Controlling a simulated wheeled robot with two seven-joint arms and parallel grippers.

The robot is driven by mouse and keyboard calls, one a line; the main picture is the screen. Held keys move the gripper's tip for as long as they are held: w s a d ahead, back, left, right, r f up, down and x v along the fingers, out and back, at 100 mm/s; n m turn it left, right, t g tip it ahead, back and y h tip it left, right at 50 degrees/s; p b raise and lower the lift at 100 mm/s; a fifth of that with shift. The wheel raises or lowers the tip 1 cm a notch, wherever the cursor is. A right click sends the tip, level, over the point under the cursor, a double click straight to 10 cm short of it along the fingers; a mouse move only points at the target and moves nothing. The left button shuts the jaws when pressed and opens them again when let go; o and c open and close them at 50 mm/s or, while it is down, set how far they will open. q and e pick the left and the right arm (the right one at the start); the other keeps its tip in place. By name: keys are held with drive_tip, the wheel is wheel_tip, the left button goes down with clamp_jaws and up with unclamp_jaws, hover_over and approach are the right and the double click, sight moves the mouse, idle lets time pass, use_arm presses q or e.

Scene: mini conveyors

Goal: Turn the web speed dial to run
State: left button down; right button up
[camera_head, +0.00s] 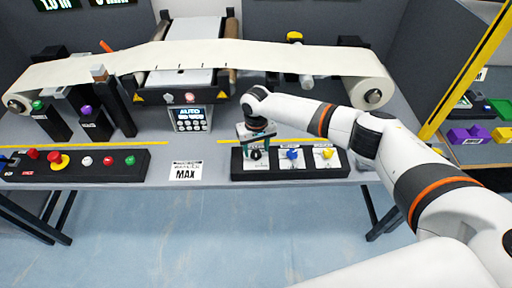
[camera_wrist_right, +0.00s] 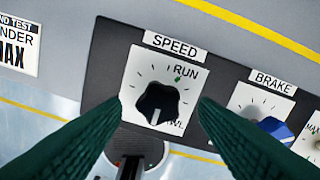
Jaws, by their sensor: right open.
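The speed dial is a black knob (camera_wrist_right: 158,103) on a white plate with tick marks, under a "SPEED" label (camera_wrist_right: 175,45). A green mark and the word "RUN" (camera_wrist_right: 185,72) are at the upper right of its scale. A pale line on the knob is at its lower side, away from RUN. In the head view the dial (camera_head: 256,155) is at the left of the black panel. My right gripper (camera_head: 256,143) is over it; in the wrist view its dark green fingers (camera_wrist_right: 160,108) are open, one on each side of the knob, with visible gaps. My left gripper is out of view.
A blue brake knob (camera_head: 292,154) and a yellow knob (camera_head: 327,153) are to the right on the same panel (camera_head: 240,174). A button panel (camera_head: 140,173) is at the left, a "MAX" card (camera_head: 186,171) between. A pale web (camera_head: 200,53) runs over rollers behind.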

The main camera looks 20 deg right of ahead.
drive_tip(key=shift+f, duration=0.75)
drive_tip(key=c, duration=1)
drive_tip(key=shift+o, duration=0.2)
